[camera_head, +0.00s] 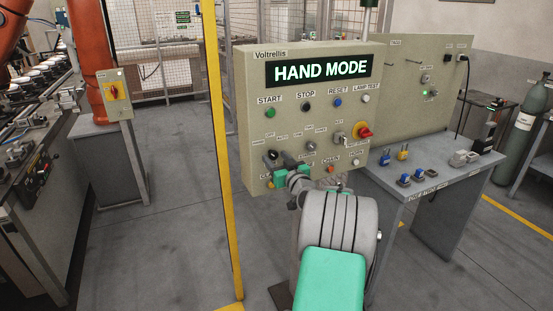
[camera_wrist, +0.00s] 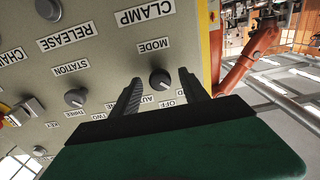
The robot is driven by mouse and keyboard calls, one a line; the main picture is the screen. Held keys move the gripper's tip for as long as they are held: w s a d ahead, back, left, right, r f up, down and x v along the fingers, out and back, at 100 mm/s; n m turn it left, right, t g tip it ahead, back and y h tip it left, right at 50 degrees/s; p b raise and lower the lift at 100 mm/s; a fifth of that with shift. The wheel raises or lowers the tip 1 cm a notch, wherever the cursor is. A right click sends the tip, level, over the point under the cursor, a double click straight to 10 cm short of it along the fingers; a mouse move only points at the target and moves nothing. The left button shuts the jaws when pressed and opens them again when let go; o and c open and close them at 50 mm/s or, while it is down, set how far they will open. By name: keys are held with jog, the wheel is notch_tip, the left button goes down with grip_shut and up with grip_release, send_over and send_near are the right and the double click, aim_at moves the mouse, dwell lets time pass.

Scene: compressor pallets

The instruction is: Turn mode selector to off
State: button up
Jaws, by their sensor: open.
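The mode selector (camera_wrist: 160,80) is a round dark knob on the beige control panel (camera_head: 258,90). In the wrist view it shows between my two fingertips, with the upside-down MODE label on its far side and an OFF label on its near side. My fingers partly cover the labels beside OFF. My gripper (camera_wrist: 160,77) is open, one finger on each side of the knob; I cannot tell whether either touches it. The panel display (camera_head: 318,71) reads HAND MODE.
The station selector (camera_wrist: 75,98) and a key switch (camera_wrist: 27,110) sit beside it on the panel. A red emergency knob (camera_head: 363,132) is at the panel's right. A yellow post (camera_head: 219,150) stands close left. A bench (camera_head: 420,190) with padlocks stands right.

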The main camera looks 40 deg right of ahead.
grip_shut()
dwell(0.4)
jog(key=shift+m, duration=0.3)
jog(key=m+b, duration=0.2)
jog(key=m, duration=0.1)
jog(key=shift+f, duration=0.1)
jog(key=m+b, duration=0.1)
jog(key=m, duration=0.4)
jog(key=shift+a, duration=0.1)
dwell(0.5)
